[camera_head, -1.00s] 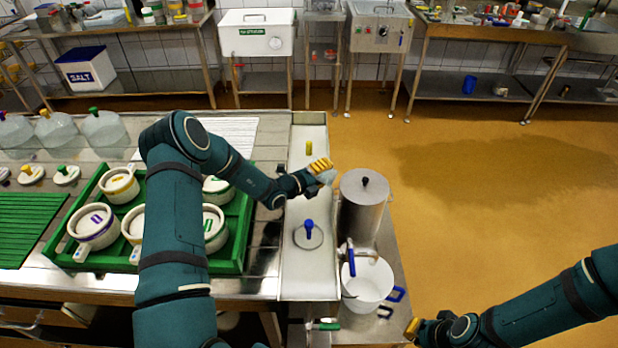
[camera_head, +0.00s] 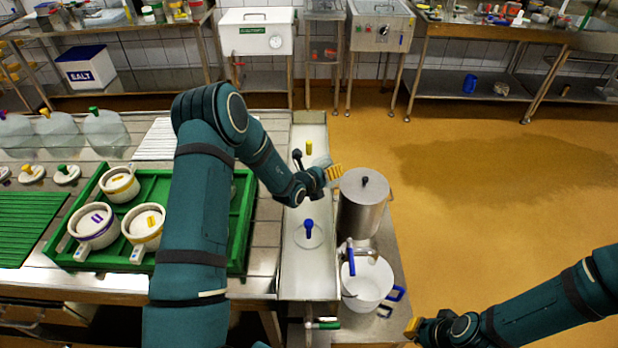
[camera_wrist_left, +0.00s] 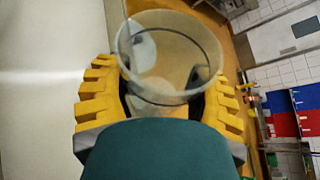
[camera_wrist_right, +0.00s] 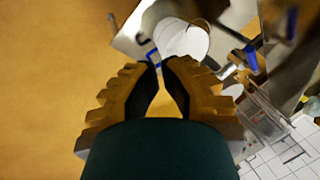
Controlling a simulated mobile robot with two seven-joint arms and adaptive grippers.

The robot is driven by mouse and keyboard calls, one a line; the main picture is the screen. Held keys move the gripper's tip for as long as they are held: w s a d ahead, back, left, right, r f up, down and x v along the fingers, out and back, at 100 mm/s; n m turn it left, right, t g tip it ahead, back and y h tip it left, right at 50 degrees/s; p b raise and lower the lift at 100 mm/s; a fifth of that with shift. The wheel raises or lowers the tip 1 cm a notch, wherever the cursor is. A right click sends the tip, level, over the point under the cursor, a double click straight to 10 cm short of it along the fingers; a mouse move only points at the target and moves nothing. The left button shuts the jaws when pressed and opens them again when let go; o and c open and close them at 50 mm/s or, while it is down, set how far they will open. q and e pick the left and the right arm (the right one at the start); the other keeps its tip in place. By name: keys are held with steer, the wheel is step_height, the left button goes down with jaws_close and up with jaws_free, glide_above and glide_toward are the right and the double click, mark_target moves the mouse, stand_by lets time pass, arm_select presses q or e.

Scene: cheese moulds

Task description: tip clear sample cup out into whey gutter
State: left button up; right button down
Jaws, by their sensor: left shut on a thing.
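My left gripper (camera_head: 333,173) is shut on the clear sample cup. The cup (camera_wrist_left: 168,60) shows between its yellow fingers in the left wrist view, see-through, with a round rim. I cannot tell its contents or exact tilt. In the head view the gripper is at the right edge of the whey gutter (camera_head: 305,275), a long pale trough, beside the metal canister. My right gripper (camera_head: 413,328) is low on the right, near the white pot. In its wrist view its fingertips (camera_wrist_right: 159,68) come together with nothing visible between them.
The lidded metal canister (camera_head: 362,208) and white pot (camera_head: 368,282) with blue handles stand right of the gutter. A blue-knobbed clear disc (camera_head: 308,235) and a yellow knob (camera_head: 308,147) are in the gutter. A green tray (camera_head: 165,188) with moulds lies left.

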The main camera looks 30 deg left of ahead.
mark_target(338, 180)
arm_select(q)
steer(key=shift+s+d+r+m+y+p, duration=0.1)
steer(key=shift+d+r+m+y+p, duration=0.3)
steer(key=shift+d+r+m, duration=0.45)
steer(key=shift+d+f+b, duration=0.15)
steer(key=shift+f+b, duration=0.1)
steer(key=shift+b, duration=0.15)
steer(key=shift+d+f+b, duration=0.15)
steer(key=shift+f+b, duration=0.25)
steer(key=shift+b, duration=0.25)
steer(key=shift+f+m+y+b, duration=0.1)
steer(key=shift+m+y+b, duration=0.2)
steer(key=shift+b, duration=0.25)
steer(key=shift+d+r+b, duration=0.1)
steer(key=shift+r+b, duration=0.25)
steer(key=shift+b, duration=0.8)
steer(key=b, duration=0.8)
steer(key=shift+d+f+m+y+b, duration=0.25)
steer(key=shift+m+y+b, duration=0.05)
steer(key=shift+m+y, duration=0.1)
steer(key=shift+d, duration=0.1)
steer(key=shift+d+f+m+b, duration=0.15)
steer(key=shift+d+m+b, duration=0.2)
steer(key=shift+b, duration=0.25)
steer(key=shift+f+y, duration=0.15)
steer(key=shift+y, duration=0.15)
steer(key=shift+m, duration=0.3)
